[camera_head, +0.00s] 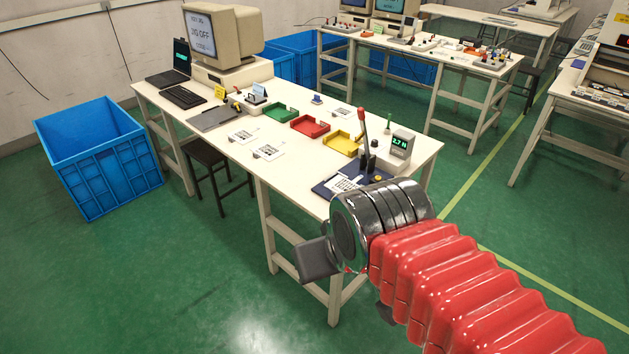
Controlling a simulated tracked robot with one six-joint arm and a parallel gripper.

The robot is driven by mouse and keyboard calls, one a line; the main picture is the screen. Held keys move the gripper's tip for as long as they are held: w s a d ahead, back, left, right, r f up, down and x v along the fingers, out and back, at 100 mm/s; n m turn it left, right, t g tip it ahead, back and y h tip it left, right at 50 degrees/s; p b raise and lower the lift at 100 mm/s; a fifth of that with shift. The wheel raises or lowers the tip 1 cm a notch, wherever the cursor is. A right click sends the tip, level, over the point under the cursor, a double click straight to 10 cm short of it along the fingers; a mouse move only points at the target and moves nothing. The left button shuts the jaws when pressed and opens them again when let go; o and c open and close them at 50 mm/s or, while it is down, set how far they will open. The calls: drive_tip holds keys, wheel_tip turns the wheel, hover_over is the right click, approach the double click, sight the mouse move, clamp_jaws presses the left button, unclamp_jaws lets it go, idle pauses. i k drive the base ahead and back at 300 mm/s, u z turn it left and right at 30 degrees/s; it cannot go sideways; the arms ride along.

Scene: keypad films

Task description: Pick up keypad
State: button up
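Several white keypad-like pieces with dark markings are on the cream workbench (215,140). One keypad (243,136) and another keypad (268,152) lie on the left front part of the bench. A third keypad-like piece (342,112) lies near the back edge. Another keypad (345,184) sits on a dark blue base beside the red-handled lever press. My gripper (320,259) is in front of the bench's right end, apart from the keypads lying at left. One grey finger part shows; the rest is hidden behind my wrist, so its opening cannot be told.
Green (281,113), red (310,125) and yellow (343,146) trays stand along the bench. The lever press (364,130) and a readout box (401,143) stand at its right end. A dark stool (205,155) and blue crate (100,155) are at left. Front floor is clear.

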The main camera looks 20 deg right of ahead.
sight(338, 183)
drive_tip(key=u, duration=0.2)
drive_tip(key=i, duration=0.95)
